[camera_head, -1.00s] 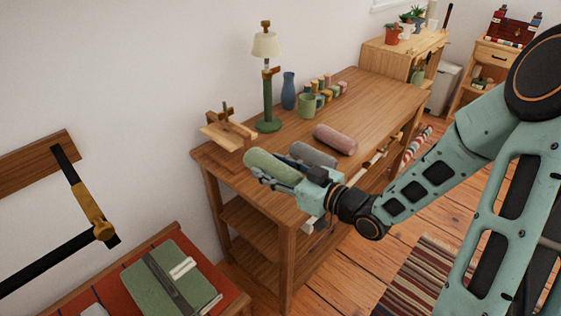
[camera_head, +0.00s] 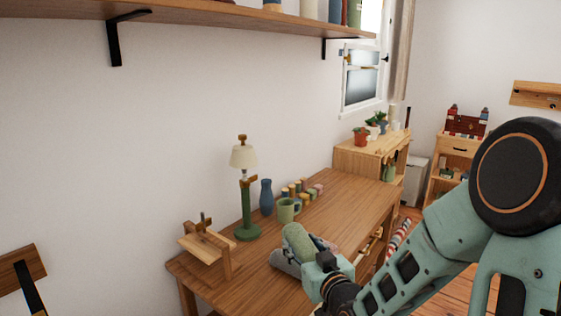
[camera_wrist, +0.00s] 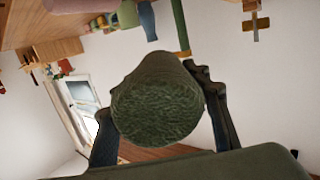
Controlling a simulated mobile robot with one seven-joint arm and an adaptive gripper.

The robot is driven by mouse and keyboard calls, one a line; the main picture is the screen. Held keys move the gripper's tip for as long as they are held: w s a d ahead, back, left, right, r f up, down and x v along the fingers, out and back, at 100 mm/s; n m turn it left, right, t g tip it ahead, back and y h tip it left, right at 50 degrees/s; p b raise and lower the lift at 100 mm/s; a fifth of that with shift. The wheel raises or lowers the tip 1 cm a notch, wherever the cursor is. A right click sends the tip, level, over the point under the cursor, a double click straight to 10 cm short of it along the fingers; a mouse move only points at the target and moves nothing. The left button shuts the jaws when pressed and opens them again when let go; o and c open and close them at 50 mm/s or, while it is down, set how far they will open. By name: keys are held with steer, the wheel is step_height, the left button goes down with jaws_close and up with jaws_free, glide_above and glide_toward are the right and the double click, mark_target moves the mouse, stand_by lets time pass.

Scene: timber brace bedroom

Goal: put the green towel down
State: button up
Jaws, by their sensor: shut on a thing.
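The green towel (camera_head: 298,240) is a thick roll held in my gripper (camera_head: 312,255), over the near part of the wooden desk (camera_head: 222,278). In the wrist view the towel (camera_wrist: 158,108) shows end-on between the two fingers, which close on its sides. In the head view I cannot tell whether it touches the desk or hangs above it. A grey rolled towel (camera_head: 284,263) lies partly hidden behind and below my gripper. A pink rolled towel (camera_head: 334,248) shows only in small part behind it.
A green lamp (camera_head: 247,205), a blue vase (camera_head: 266,197), a green mug (camera_head: 286,211) and several small coloured pieces (camera_head: 300,192) stand along the wall side. A wooden stand (camera_head: 206,243) is at the desk's left. The front left desktop and the far right desktop look clear.

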steer(key=w+d+r+m+h, duration=0.25)
steer(key=d+m+h, duration=0.2)
steer(key=d, duration=0.35)
step_height(320, 180, up, 20)
steer(key=p, duration=2)
steer(key=shift+t+p, duration=0.35)
steer(key=shift+t, duration=0.05)
steer(key=shift+w+d+n+h, duration=0.15)
steer(key=shift+d+n+h, duration=0.1)
